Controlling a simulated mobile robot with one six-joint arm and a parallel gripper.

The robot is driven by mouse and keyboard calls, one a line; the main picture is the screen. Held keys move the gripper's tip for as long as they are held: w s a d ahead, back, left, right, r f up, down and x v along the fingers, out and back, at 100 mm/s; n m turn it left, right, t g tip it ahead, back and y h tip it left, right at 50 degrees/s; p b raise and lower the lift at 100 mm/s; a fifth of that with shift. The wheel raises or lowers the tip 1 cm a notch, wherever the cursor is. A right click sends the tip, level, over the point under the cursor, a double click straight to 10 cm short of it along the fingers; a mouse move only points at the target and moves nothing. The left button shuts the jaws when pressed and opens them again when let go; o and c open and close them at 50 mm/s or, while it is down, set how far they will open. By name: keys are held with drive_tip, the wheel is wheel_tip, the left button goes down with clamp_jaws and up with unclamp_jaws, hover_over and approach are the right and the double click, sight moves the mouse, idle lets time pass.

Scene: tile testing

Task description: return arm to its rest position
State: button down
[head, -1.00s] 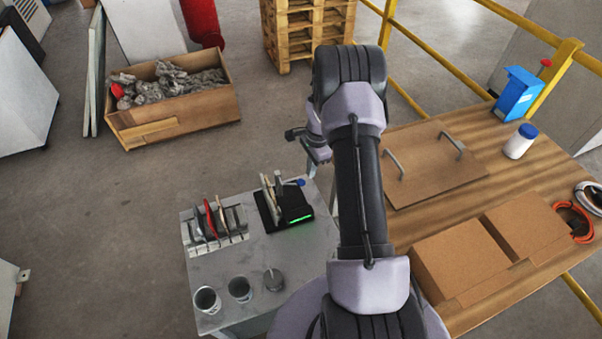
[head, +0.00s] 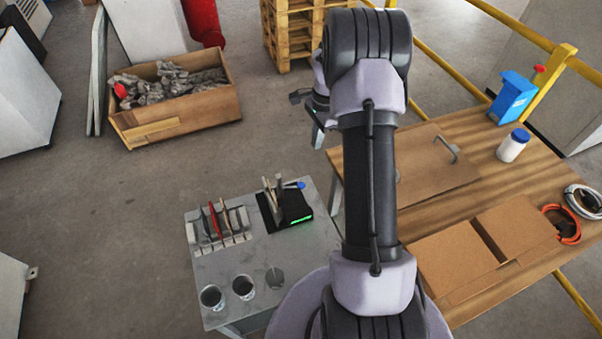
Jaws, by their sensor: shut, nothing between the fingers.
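My gripper (head: 309,112) shows at the left of my raised arm in the head view, partly hidden by the arm's upper link. It is shut and empty, up in the air beyond the grey table (head: 213,268) and apart from it. My arm stands up through the middle of the view and hides part of the wooden bench (head: 437,228).
The grey table holds a tile rack (head: 222,232), a black device (head: 290,210) with a green light, and metal cups (head: 243,287). The bench holds open cardboard boxes (head: 458,262), a white jar (head: 513,146) and a blue box (head: 512,97). A rubble crate (head: 178,119) stands behind on the floor.

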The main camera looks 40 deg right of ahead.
wheel_tip(320, 180, up, 2)
drive_tip(key=shift+d, duration=0.1)
idle(0.4)
drive_tip(key=s+a+r+n+t, duration=0.25)
drive_tip(key=a+r+n, duration=0.35)
drive_tip(key=a+r, duration=0.95)
drive_tip(key=s+a+r+n+t, duration=0.1)
drive_tip(key=s+a+r+n, duration=0.1)
drive_tip(key=s+a, duration=0.3)
drive_tip(key=s+a+r+n+t+b, duration=0.1)
drive_tip(key=s+a+n, duration=0.3)
drive_tip(key=s, duration=0.4)
drive_tip(key=s+a+r+n+t, duration=0.1)
drive_tip(key=s+a+r+n, duration=0.2)
drive_tip(key=s+a, duration=0.3)
drive_tip(key=shift+s+a+r+y, duration=0.15)
drive_tip(key=shift+s+a+y, duration=0.25)
